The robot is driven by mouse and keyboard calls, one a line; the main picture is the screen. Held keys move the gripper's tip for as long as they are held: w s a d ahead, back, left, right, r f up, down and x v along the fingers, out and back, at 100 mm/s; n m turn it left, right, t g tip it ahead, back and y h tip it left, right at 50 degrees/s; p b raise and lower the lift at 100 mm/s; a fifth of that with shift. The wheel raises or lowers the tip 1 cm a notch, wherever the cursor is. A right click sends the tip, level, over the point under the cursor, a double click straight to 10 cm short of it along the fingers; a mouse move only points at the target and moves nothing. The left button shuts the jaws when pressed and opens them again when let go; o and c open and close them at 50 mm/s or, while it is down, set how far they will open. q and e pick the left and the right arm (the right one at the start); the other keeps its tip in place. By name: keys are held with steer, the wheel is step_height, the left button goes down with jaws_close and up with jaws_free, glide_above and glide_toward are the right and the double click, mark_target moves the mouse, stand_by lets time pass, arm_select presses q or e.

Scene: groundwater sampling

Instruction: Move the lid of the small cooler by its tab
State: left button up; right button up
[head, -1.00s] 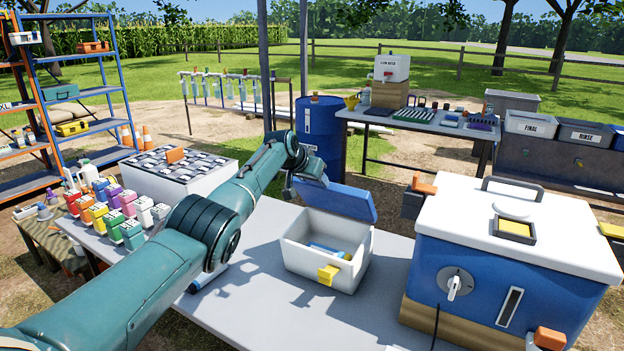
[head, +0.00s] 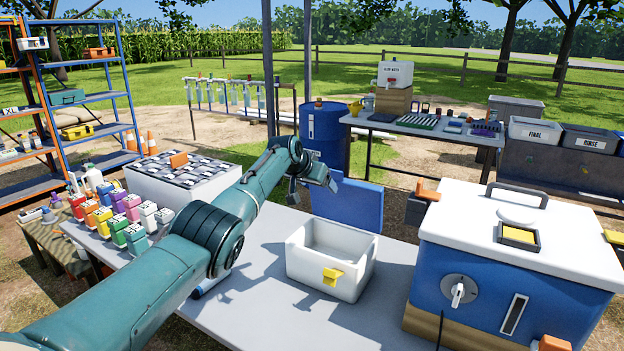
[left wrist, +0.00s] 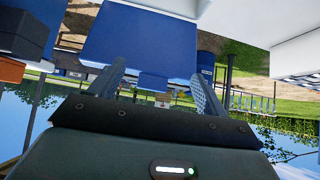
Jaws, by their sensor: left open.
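The small cooler is a white open box (head: 309,266) on the grey table, with a yellow tab (head: 331,277) on its front. Its blue lid (head: 350,205) stands raised, close to upright, at the back edge. The lid also fills the upper middle of the left wrist view (left wrist: 140,40), with a small blue piece (left wrist: 153,82) projecting between the fingers. My left gripper (head: 328,184) is at the lid's top left corner in the head view. In the wrist view its fingers (left wrist: 162,88) are apart; contact with the lid cannot be told. My right gripper is not in view.
A large blue cooler with a white top (head: 470,235) stands to the right. Coloured bottles (head: 118,222) and a white box with a patterned top (head: 180,175) are left. A blue drum (head: 322,135) stands behind. The front of the table (head: 270,320) is clear.

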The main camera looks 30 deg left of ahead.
arm_select(q)
steer(key=shift+r, duration=0.1)
steer(key=v, duration=1.3)
steer(key=shift+b, duration=0.35)
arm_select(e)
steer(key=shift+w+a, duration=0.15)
arm_select(q)
steer(key=shift+a, duration=0.1)
